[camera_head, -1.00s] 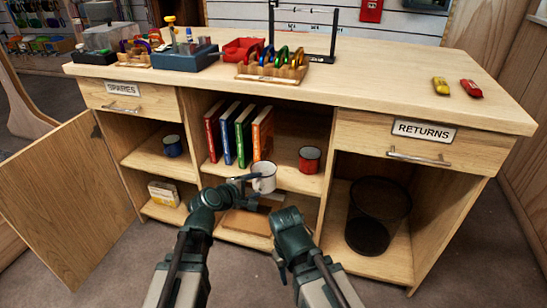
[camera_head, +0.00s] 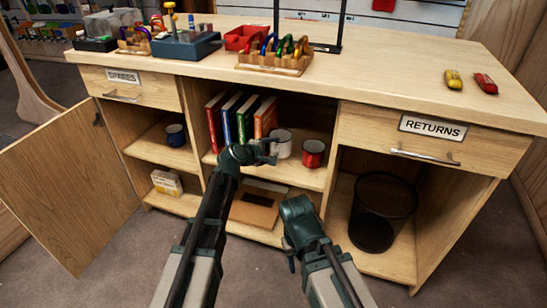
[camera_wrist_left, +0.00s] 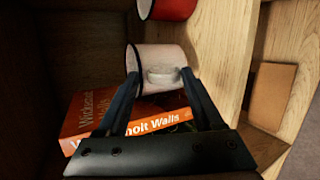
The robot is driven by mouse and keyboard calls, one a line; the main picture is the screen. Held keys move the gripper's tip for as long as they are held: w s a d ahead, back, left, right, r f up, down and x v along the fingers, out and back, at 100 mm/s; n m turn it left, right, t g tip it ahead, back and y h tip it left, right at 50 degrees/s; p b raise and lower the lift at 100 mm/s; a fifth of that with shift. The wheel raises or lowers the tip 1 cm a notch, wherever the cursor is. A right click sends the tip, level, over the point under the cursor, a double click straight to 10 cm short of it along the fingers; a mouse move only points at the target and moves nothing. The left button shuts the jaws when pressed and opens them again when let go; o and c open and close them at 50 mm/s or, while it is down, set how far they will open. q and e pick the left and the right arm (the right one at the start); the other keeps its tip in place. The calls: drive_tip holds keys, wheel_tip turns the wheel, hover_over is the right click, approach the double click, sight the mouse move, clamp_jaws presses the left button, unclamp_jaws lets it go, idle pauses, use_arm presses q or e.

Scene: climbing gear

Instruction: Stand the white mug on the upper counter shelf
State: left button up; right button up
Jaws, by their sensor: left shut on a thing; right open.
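The white mug (camera_head: 283,147) has a dark rim and is inside the middle bay, over the upper shelf (camera_head: 290,176). It is between the upright books and the red mug (camera_head: 313,154). My left gripper (camera_head: 270,149) is shut on it. In the left wrist view the white mug (camera_wrist_left: 160,62) lies between the fingers, its handle toward the camera. I cannot tell whether its base touches the shelf. My right gripper (camera_head: 291,260) is open, low in front of the counter; its fingers are hardly visible.
Several books (camera_head: 238,118) stand left of the white mug. A blue mug (camera_head: 175,135) is in the left bay. A black wire bin (camera_head: 383,215) stands in the right bay. The cabinet door (camera_head: 65,190) hangs open.

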sight(278, 155)
use_arm(q)
drive_tip(key=shift+f+b, duration=1.15)
drive_tip(key=shift+f, duration=0.35)
drive_tip(key=shift+f, duration=0.2)
drive_tip(key=o, duration=1.5)
drive_tip(key=shift+r, duration=0.15)
drive_tip(key=shift+s+a+r, duration=0.15)
drive_tip(key=shift+r, duration=0.1)
drive_tip(key=shift+p+v, duration=2.6)
drive_tip(key=shift+v, duration=3.15)
drive_tip(key=shift+f, duration=0.1)
